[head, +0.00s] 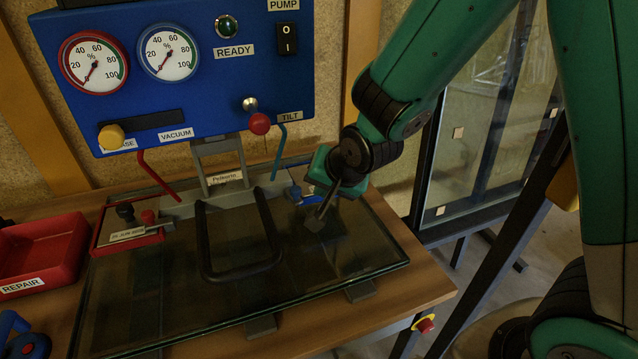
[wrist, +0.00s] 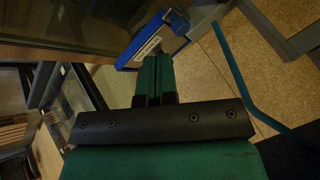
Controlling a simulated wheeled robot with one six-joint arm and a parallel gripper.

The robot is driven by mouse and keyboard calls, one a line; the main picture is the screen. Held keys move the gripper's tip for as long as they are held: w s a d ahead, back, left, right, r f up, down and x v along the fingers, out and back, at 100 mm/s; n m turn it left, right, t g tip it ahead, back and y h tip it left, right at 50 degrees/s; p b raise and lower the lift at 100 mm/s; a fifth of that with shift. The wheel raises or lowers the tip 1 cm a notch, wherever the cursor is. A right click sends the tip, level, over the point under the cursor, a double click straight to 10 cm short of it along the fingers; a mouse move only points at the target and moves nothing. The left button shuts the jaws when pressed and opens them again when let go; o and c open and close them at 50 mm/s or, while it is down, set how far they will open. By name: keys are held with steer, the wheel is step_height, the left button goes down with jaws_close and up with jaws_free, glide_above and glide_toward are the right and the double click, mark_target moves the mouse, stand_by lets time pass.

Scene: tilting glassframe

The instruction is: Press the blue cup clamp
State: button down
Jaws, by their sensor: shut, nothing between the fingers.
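The blue cup clamp (head: 297,192) sits at the right back of the glass pane, partly hidden by my gripper in the head view. My gripper (head: 313,195) is just to the right of the clamp in the head view. In the wrist view its green fingers (wrist: 154,62) are together and empty, pointing towards the labelled block. I cannot tell whether the fingertips touch it.
The dark glass pane (head: 340,262) lies on a wooden table (head: 405,292), with a black U-shaped handle (head: 206,245) above it. A red clamp (head: 130,236) sits at left. The blue gauge panel (head: 205,75) stands behind, with a blue lever (head: 279,152) near my gripper.

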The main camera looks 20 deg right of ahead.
steer(key=shift+p+v, duration=0.55)
steer(key=shift+v, duration=1)
